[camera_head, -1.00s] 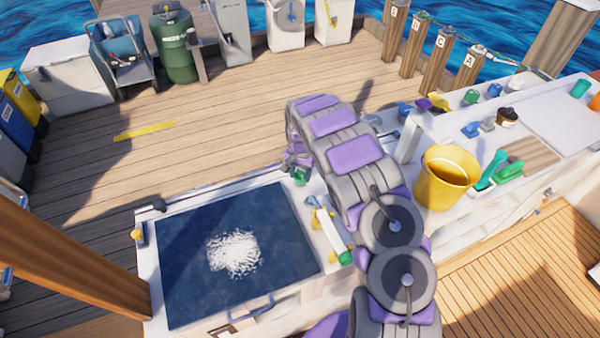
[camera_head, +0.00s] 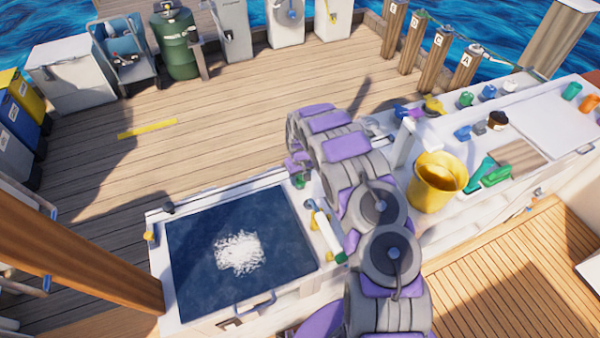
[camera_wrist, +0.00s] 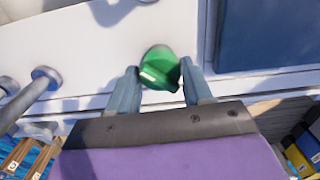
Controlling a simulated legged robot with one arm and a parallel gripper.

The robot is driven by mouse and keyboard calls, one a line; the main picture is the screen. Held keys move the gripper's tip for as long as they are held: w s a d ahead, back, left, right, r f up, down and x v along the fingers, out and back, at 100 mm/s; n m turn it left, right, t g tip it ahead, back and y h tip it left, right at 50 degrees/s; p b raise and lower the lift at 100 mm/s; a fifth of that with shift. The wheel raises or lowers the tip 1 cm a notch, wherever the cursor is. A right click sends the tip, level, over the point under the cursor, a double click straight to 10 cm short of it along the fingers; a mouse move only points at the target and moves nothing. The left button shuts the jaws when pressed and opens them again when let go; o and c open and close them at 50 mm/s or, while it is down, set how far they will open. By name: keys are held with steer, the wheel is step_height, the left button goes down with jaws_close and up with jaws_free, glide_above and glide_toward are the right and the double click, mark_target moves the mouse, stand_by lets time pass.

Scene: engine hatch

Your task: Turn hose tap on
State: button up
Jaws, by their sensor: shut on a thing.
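A green tap knob (camera_wrist: 160,68) with a pale mark shows in the wrist view, set on a white surface. My gripper (camera_wrist: 159,76) has one blue-grey finger on each side of the knob and is shut on it. In the head view, my gripper (camera_head: 300,172) is at the counter's back edge, with a bit of the green knob (camera_head: 299,182) showing below it. My arm hides part of this area. The hose itself cannot be made out clearly.
A dark blue hatch panel (camera_head: 190,250) with a white patch lies left of my gripper. A white cylinder with a green end (camera_head: 327,232) lies nearby. A yellow bucket (camera_head: 437,185) stands on the counter to the right. The wooden deck behind is mostly clear.

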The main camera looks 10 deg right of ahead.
mark_target(299, 176)
steer(key=n+p, duration=0.3)
steer(key=shift+w+r+n, duration=0.2)
steer(key=shift+r+n, duration=0.1)
steer(key=n+p, duration=0.2)
steer(key=n, duration=0.1)
steer(key=shift+f+n+p, duration=0.15)
steer(key=shift+n+p, duration=0.5)
steer(key=shift+n, duration=0.25)
steer(key=o, duration=1)
steer(key=shift+f, duration=0.15)
steer(key=shift+o, duration=0.2)
steer(key=shift+s, duration=0.1)
step_height(299, 176, up, 17)
steer(key=shift+r, duration=0.2)
